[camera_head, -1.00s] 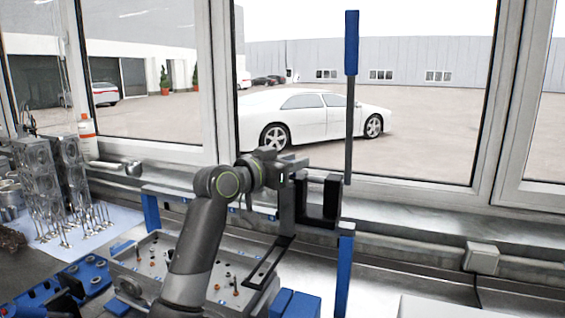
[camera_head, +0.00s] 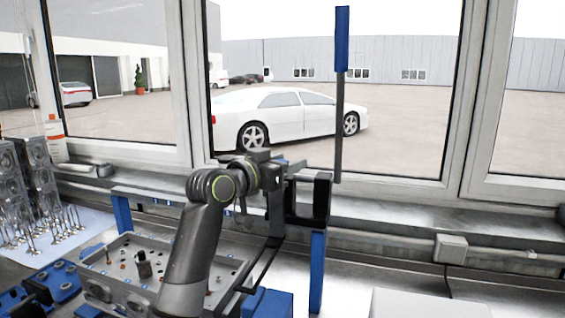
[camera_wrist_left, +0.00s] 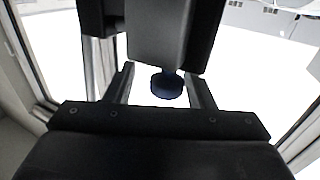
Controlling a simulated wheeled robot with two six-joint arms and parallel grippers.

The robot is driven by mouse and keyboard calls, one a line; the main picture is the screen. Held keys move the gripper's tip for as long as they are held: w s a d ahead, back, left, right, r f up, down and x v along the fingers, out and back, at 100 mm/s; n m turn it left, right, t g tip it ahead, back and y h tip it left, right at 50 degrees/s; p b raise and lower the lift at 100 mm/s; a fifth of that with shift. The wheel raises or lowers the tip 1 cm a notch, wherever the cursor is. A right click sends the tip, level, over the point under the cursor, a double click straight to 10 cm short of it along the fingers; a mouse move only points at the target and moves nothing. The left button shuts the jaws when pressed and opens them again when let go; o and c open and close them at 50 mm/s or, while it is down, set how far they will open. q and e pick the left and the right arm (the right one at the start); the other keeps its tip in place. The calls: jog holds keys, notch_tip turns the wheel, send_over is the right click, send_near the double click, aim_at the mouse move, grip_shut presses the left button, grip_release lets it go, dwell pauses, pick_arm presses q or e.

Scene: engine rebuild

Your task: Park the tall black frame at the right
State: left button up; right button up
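The tall black frame (camera_head: 275,218) is upright in the head view, with a dark bracket, a long foot reaching toward the tray, and a vertical bar topped by a blue handle (camera_head: 341,40). My left gripper (camera_head: 283,180) is at the frame's upper part. In the left wrist view, its two fingers (camera_wrist_left: 165,88) stand on either side of a dark block of the frame (camera_wrist_left: 163,35), with a round blue end (camera_wrist_left: 166,85) between them. It looks shut on the frame. Whether the foot touches anything is unclear. My right gripper is out of view.
A metal tray-like block (camera_head: 118,262) with small parts lies left of the frame. A blue post (camera_head: 317,272) stands just below the frame's bracket and a blue block (camera_head: 268,303) at the front. Valves stand far left. The bench at right is mostly clear, with a white box (camera_head: 420,304).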

pick_arm(q)
jog(key=shift+a+r, duration=0.1)
jog(key=shift+a, duration=0.1)
jog(key=shift+s+a, duration=0.4)
jog(key=b+v, duration=0.4)
jog(key=v, duration=1.2)
jog(key=shift+s, duration=0.1)
